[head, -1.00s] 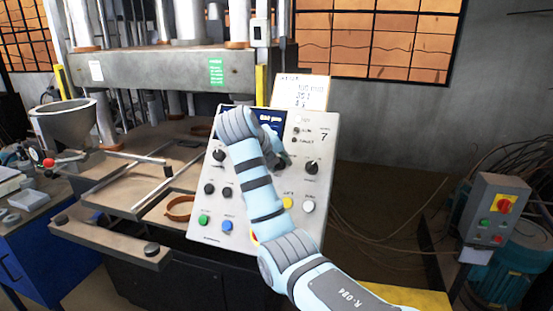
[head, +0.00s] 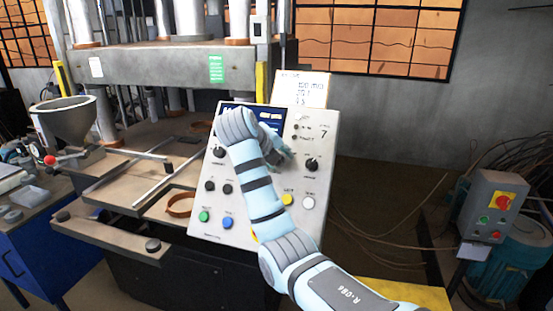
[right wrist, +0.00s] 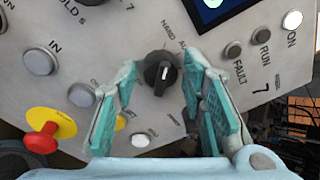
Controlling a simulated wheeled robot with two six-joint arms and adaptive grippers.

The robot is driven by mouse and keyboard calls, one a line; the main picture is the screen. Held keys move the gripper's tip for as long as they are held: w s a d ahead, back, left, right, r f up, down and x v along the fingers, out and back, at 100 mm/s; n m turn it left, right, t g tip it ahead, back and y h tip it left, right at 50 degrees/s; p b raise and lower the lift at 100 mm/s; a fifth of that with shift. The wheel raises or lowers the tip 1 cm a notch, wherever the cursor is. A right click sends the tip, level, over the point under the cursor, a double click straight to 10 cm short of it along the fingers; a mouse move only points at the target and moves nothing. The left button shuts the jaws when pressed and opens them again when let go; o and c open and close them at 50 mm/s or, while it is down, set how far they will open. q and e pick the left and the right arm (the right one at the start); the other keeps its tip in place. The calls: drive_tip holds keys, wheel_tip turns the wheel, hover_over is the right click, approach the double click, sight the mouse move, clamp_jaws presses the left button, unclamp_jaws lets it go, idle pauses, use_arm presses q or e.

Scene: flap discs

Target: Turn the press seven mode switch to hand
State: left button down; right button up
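The press seven control panel (head: 325,190) is tilted, pale grey, with a "7" at its upper right. In the right wrist view a black rotary switch (right wrist: 160,73) with a pale pointer line sits on it, with lettering around its upper side that seems to include "HAND". My right gripper (right wrist: 161,76) is open, one teal finger on each side of this switch, with visible gaps. In the head view my right gripper (head: 277,153) is in front of the panel's middle, and this switch is mostly hidden behind it. My left gripper is not in view.
Another black knob (head: 312,164) is just right of my gripper. A yellow button (head: 287,200) and a white button (head: 308,203) are below. A red mushroom button (right wrist: 42,138) shows in the wrist view. A separate grey switch box (head: 495,205) stands at right.

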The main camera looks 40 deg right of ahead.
drive_tip(key=shift+a+r, duration=0.1)
drive_tip(key=v, duration=0.7)
drive_tip(key=shift+a+r, duration=0.1)
drive_tip(key=shift+a, duration=0.05)
idle(0.3)
